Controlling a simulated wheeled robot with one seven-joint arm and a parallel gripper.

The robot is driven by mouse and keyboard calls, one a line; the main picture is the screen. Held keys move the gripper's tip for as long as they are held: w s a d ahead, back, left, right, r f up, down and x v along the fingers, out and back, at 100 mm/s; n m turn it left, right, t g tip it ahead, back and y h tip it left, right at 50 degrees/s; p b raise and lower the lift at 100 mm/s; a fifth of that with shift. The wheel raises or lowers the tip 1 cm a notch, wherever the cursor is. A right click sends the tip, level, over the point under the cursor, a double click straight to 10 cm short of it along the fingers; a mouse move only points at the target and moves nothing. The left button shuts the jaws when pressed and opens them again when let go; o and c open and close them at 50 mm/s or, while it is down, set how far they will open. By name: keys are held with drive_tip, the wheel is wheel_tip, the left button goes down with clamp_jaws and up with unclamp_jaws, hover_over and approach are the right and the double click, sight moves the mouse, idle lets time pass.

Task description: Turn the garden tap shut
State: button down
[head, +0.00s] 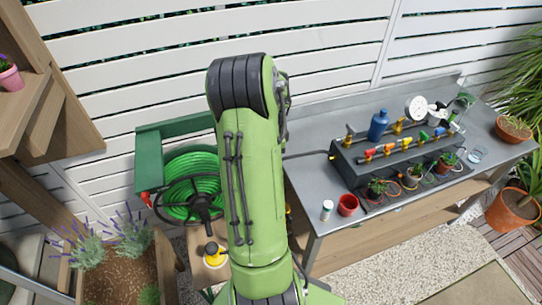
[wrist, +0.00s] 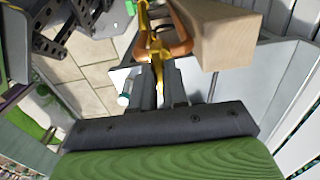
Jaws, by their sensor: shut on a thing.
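The garden tap (wrist: 153,45) shows in the wrist view as a brass-yellow body with copper-coloured curved parts, beside a pale wooden post (wrist: 228,35). My gripper (wrist: 160,82) reaches up to it from below in that view. Its two dark fingers are shut on the tap's yellow handle, which shows between them. The handle's far side and its exact turn angle are hard to make out. In the head view my green arm stands in the middle and hides both the tap and my gripper.
A green hose reel (head: 190,185) stands left of my arm. A grey metal bench (head: 310,185) on the right carries a black valve rack (head: 400,150), a red cup (head: 347,205) and a white jar (head: 327,210). A lavender planter (head: 125,275) stands at lower left.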

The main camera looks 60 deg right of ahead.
drive_tip(key=c, duration=1.1)
unclamp_jaws()
drive_tip(key=shift+c, duration=0.2)
wheel_tip(320, 180, up, 16)
drive_tip(key=p, duration=0.2)
drive_tip(key=shift+f, duration=0.1)
